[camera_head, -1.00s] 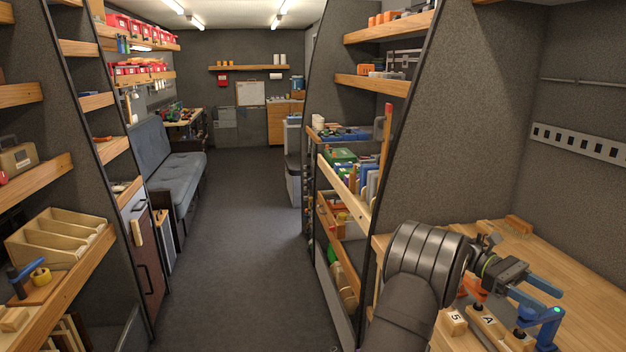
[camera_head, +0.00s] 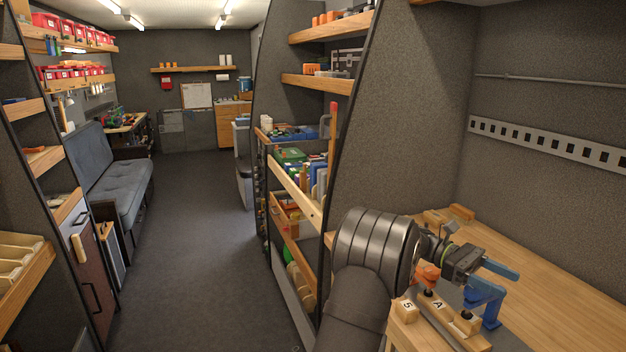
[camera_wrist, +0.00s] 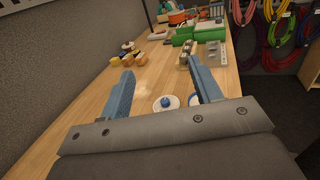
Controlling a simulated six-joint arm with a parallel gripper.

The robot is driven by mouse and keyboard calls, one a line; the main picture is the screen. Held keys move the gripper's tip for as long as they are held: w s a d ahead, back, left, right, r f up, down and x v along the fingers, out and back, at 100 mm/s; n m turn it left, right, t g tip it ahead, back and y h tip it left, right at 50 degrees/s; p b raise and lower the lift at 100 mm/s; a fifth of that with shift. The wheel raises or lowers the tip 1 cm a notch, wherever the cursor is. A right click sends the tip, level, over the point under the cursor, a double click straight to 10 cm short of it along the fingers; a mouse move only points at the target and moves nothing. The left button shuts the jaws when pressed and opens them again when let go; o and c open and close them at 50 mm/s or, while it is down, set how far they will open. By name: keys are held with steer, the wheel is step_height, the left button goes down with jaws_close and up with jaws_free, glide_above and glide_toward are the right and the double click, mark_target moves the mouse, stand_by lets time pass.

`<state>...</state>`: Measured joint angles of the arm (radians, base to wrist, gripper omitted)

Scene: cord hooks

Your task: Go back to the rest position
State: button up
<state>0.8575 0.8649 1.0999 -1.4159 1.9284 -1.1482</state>
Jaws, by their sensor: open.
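My gripper (camera_head: 499,280) is at the lower right of the head view, above the wooden bench (camera_head: 540,270). Its two blue fingers are spread apart with nothing between them. In the wrist view my gripper (camera_wrist: 162,92) also shows open, with bench top and a small white disc with a blue knob (camera_wrist: 167,103) seen in the gap beyond the fingers. Part of that disc's surroundings is hidden by the right finger.
Green bins (camera_wrist: 208,32) stand farther along the bench. Coiled coloured cords (camera_wrist: 280,35) hang on the wall at right. The bench's right part is clear in the head view.

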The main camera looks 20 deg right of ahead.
mark_target(474, 290)
steer(key=w+f, duration=0.1)
steer(key=w, duration=0.2)
steer(key=w+f, duration=0.1)
steer(key=shift+w+d+f, duration=0.1)
steer(key=shift+w+f, duration=0.05)
steer(key=shift+f, duration=0.2)
steer(key=f, duration=0.4)
steer(key=shift+w+f, duration=0.35)
steer(key=shift+w, duration=0.05)
steer(key=shift+r+n+t+h, duration=0.25)
steer(key=shift+n+h, duration=0.35)
steer(key=shift+h, duration=0.3)
steer(key=n+t+h, duration=0.4)
steer(key=h, duration=0.1)
steer(key=shift+f, duration=0.1)
steer(key=n+t+h, duration=0.3)
steer(key=n+t, duration=0.1)
steer(key=t, duration=0.1)
steer(key=shift+s+h, duration=0.1)
steer(key=shift+h, duration=0.3)
steer(key=shift+t, duration=0.25)
steer(key=shift+v, duration=2.3)
